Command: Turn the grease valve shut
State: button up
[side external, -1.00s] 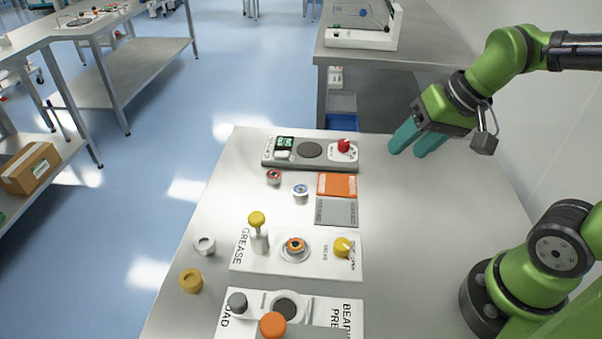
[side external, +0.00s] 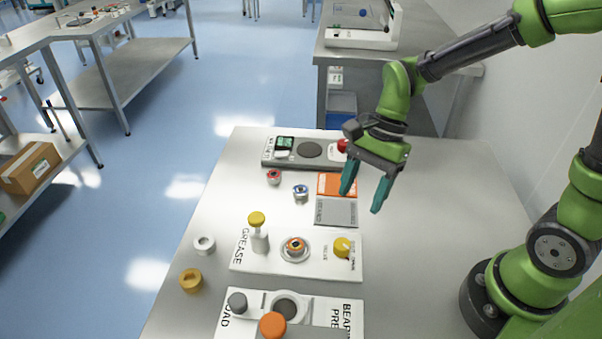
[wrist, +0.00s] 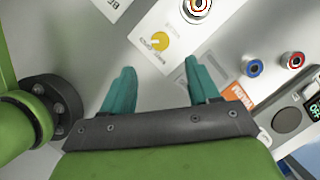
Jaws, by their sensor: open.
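The grease valve is a yellow knob (side external: 342,247) at the right end of the white grease plate (side external: 270,268) in the side external view. The knob also shows in the wrist view (wrist: 159,41), ahead of the fingers and a little left of the middle of their gap. My gripper (side external: 362,197) is open and empty, with teal fingers pointing down. It hangs above the table near the orange and grey pads, farther back than the knob and apart from it. In the wrist view my gripper (wrist: 158,75) has both fingers spread, with nothing between them.
A yellow-topped grease bottle (side external: 258,232) and a round seat holding a bearing (side external: 295,247) share the plate. A grey device with a red knob (side external: 310,151) stands behind. The bearing press plate (side external: 335,315) lies in front.

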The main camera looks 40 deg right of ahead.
aim_at(342, 243)
jog(key=x, duration=1)
jog(key=shift+a+f, duration=0.15)
jog(key=shift+f, duration=0.2)
jog(key=c, duration=1)
jog(key=shift+c, duration=0.2)
